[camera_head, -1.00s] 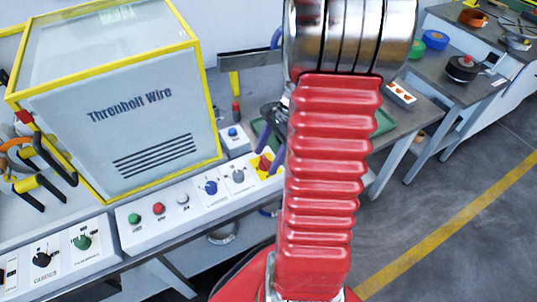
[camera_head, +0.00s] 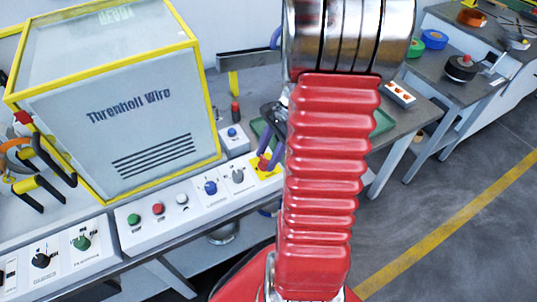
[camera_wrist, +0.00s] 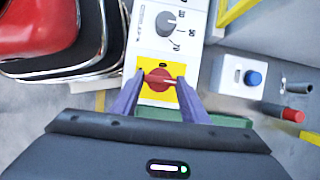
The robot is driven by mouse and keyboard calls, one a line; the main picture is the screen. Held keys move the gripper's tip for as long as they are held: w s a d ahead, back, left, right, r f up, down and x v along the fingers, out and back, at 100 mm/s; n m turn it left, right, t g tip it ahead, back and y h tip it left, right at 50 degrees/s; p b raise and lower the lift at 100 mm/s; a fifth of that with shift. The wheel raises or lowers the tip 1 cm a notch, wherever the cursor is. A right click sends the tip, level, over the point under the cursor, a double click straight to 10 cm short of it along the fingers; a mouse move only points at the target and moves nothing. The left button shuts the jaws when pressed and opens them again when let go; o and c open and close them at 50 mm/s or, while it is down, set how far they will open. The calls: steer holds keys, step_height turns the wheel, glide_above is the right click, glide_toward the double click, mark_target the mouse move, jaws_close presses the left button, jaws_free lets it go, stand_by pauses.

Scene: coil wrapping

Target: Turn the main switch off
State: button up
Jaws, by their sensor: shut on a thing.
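The main switch (camera_wrist: 157,80) is a red rotary knob on a yellow plate at the end of the white control panel. In the wrist view my gripper (camera_wrist: 159,84) has its two purple fingers on either side of the knob, shut on it. In the head view the yellow plate (camera_head: 267,168) shows just left of my red arm, with the fingers over the knob. My arm hides part of this area.
A grey dial (camera_wrist: 166,25) sits beside the switch on the panel. A small box with a blue button (camera_wrist: 254,78) and a red-capped cylinder (camera_wrist: 292,116) stand nearby. The yellow-framed machine (camera_head: 150,120) rises behind the panel. A green tray (camera_head: 384,122) lies partly behind my arm.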

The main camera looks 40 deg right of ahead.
steer(key=shift+a+n, duration=0.1)
steer(key=shift+n, duration=0.2)
steer(key=n+g, duration=0.2)
steer(key=n, duration=0.2)
steer(key=shift+w+a, duration=0.1)
steer(key=shift+w, duration=0.05)
steer(key=n+g, duration=0.1)
steer(key=n, duration=0.3)
steer(key=shift+w+a+f, duration=0.1)
steer(key=n+g, duration=0.1)
steer(key=n, duration=0.1)
steer(key=n+h, duration=0.1)
steer(key=n, duration=0.1)
steer(key=shift+a+n+g, duration=0.1)
steer(key=shift+n+g, duration=0.2)
steer(key=shift+g, duration=0.1)
steer(key=shift+a+n+g+h, duration=0.15)
steer(key=shift+n+h, duration=0.3)
steer(key=shift+n, duration=0.7)
steer(key=shift+d+n+g+h, duration=0.1)
steer(key=shift+n+g+h, duration=0.25)
steer(key=shift+n, duration=0.8)
steer(key=o, duration=1.1)
steer(key=shift+w, duration=0.15)
steer(key=shift+c, duration=0.2)
